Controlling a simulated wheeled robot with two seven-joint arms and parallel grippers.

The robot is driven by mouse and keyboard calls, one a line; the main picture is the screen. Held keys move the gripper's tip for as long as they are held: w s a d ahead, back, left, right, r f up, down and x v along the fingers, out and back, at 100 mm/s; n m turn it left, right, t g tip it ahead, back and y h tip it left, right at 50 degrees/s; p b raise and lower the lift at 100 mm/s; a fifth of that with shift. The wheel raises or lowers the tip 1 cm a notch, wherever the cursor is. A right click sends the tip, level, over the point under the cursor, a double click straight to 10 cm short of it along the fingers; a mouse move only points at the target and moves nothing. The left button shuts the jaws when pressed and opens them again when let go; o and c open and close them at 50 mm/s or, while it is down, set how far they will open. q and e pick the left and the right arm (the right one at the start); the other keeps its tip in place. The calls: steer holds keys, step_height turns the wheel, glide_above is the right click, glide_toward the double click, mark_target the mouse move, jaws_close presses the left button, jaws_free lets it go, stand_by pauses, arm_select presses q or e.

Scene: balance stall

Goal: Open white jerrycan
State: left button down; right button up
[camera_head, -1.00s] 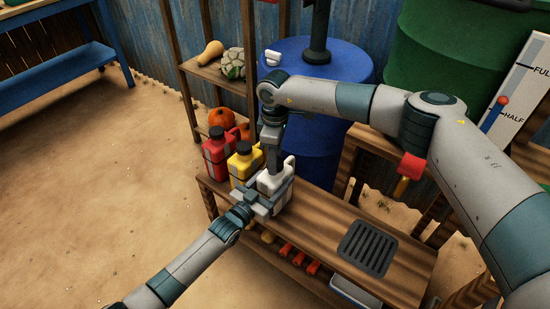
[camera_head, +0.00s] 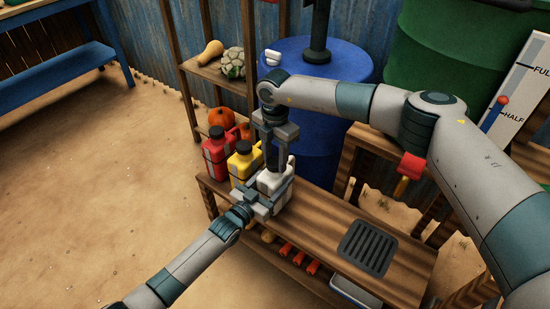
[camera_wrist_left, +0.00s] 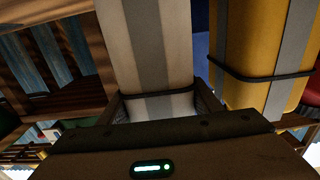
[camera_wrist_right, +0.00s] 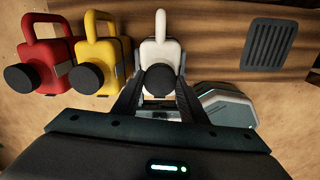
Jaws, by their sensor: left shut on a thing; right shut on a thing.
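The white jerrycan (camera_head: 276,181) stands upright on the wooden bench, at the right of a row of jerrycans. My left gripper (camera_head: 263,199) is shut on its body from the front. In the left wrist view its pale body with a grey band (camera_wrist_left: 148,60) lies between the fingers. My right gripper (camera_head: 272,162) points down from above and is shut on the jerrycan's black cap (camera_wrist_right: 158,79). In the right wrist view the fingers lie on both sides of the cap, and the white handle (camera_wrist_right: 160,27) shows behind it. I cannot tell whether the cap is loose.
A yellow jerrycan (camera_head: 244,164) stands close to the left of the white one, with a red jerrycan (camera_head: 217,158) beyond it. A dark grate (camera_head: 368,248) lies on the bench (camera_head: 318,222) at the right. A blue barrel (camera_head: 325,150) stands behind.

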steer(key=n, duration=0.4)
steer(key=shift+n, duration=0.4)
steer(key=n, duration=1.6)
steer(key=shift+r, duration=0.1)
steer(key=n, duration=0.6)
steer(key=shift+n, duration=0.3)
steer(key=n, duration=1.4)
steer(key=shift+n, duration=0.4)
